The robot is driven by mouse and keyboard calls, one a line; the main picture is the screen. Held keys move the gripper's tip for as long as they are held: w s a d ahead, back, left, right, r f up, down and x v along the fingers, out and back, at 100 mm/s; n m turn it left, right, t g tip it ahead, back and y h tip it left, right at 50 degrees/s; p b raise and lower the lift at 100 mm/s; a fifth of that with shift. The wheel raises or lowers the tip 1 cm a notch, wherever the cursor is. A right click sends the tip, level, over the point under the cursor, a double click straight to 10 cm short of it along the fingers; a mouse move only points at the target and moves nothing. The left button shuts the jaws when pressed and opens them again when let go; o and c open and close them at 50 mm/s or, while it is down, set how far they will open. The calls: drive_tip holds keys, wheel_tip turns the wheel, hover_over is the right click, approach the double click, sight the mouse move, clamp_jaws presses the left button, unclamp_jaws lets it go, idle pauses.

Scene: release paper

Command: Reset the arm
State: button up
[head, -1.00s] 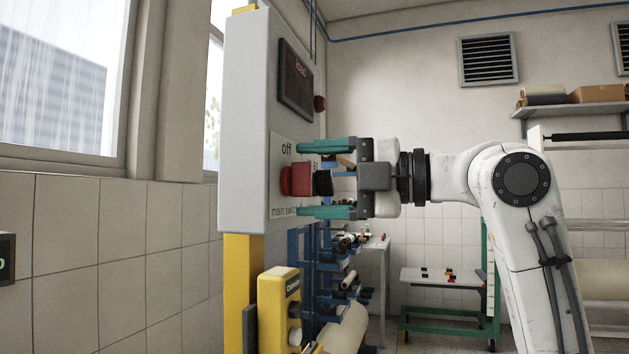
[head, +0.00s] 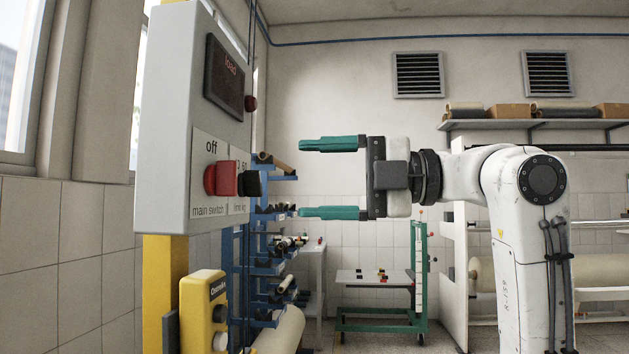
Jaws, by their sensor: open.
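My gripper (head: 330,178) is open and empty, its two teal fingers pointing left in the head view. It is at the height of the control box's knobs. A visible gap lies between the fingertips and the grey control box (head: 165,120). The box carries a red main switch knob (head: 221,179) by the word "off", and a black knob (head: 250,184) to its right. A dark display (head: 225,78) on the box shows red text that looks like "load".
A yellow post (head: 165,290) and a yellow button box (head: 203,310) stand below the control box. A blue rack (head: 240,270) with rolls is behind. A green-framed cart (head: 380,327) stands farther back. Shelves with rolls and boxes are at right.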

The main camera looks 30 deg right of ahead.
drive_tip(key=w+d+f+m+t+h+p, duration=0.1)
drive_tip(key=w+f+m, duration=0.2)
drive_tip(key=f, duration=0.3)
drive_tip(key=w+d+f+m+h+p, duration=0.1)
drive_tip(key=w+f+m, duration=0.2)
drive_tip(key=f+m, duration=0.15)
drive_tip(key=s+f+m+g+h+p, duration=0.25)
drive_tip(key=f+m+h, duration=0.65)
drive_tip(key=f, duration=2.2)
drive_tip(key=s+f+m+g+p, duration=0.2)
drive_tip(key=s+f+m+g, duration=0.2)
drive_tip(key=s+f+m, duration=0.85)
drive_tip(key=s+d+f+g+h+p, duration=0.1)
drive_tip(key=s+f, duration=0.4)
drive_tip(key=s, duration=0.5)
drive_tip(key=s+d+f+g+h, duration=0.1)
drive_tip(key=s+f, duration=0.4)
drive_tip(key=s, duration=0.5)
drive_tip(key=shift+s+d+g+h+p, duration=0.35)
drive_tip(key=shift+g+h, duration=0.55)
drive_tip(key=shift+g, duration=0.15)
